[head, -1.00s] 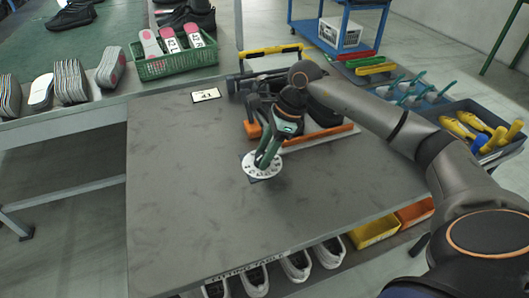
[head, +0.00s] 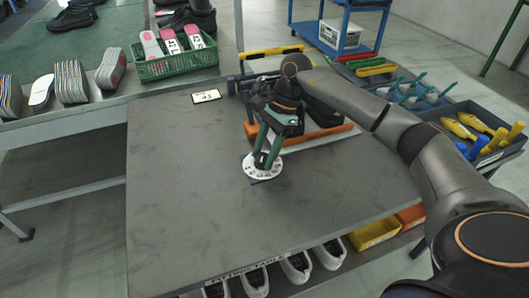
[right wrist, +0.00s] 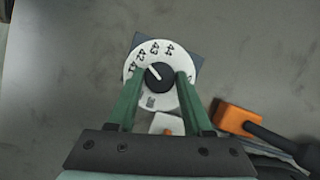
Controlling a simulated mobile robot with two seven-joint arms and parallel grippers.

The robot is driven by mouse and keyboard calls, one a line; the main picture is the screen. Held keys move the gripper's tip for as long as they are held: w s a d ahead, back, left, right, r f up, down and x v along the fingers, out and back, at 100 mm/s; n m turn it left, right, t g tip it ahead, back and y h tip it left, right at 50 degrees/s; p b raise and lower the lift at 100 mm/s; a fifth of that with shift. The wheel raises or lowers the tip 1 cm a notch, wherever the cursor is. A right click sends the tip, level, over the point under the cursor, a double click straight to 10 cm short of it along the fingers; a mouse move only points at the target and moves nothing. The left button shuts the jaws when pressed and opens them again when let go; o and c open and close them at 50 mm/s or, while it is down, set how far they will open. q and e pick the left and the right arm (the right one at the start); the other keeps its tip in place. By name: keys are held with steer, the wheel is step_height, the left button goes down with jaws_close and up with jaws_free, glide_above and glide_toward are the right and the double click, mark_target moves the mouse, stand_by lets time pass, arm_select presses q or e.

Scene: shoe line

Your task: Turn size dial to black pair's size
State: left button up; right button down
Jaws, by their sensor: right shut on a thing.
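The size dial is a white numbered disc (head: 262,168) with a black knob (right wrist: 160,77), set on a dark square base on the grey table. My right gripper (head: 266,158) points down at it, and its green fingers are shut on the knob in the right wrist view (right wrist: 161,80). A white pointer line on the knob slants toward the upper left there. A black pair of shoes (head: 322,112) lies behind the gripper, partly hidden by my arm. A white card (head: 206,96) that seems to read 41 lies on the table.
A green basket of insoles (head: 176,63) stands on the bench at the back left. Trays of tools (head: 470,135) are at the right. The table's left and front are clear.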

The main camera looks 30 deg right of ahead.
steer(key=shift+c, duration=1.6)
jaws_free()
steer(key=shift+d+r, duration=0.15)
steer(key=shift+r, duration=0.35)
steer(key=p+v, duration=0.1)
steer(key=v, duration=0.4)
arm_select(q)
steer(key=s+f+g, duration=0.1)
steer(key=s+f+g+p, duration=0.1)
steer(key=s+f, duration=0.1)
steer(key=shift+s+d, duration=0.1)
steer(key=shift+d, duration=0.1)
arm_select(e)
steer(key=v, duration=0.6)
steer(key=shift+r, duration=0.25)
steer(key=shift+d, duration=0.1)
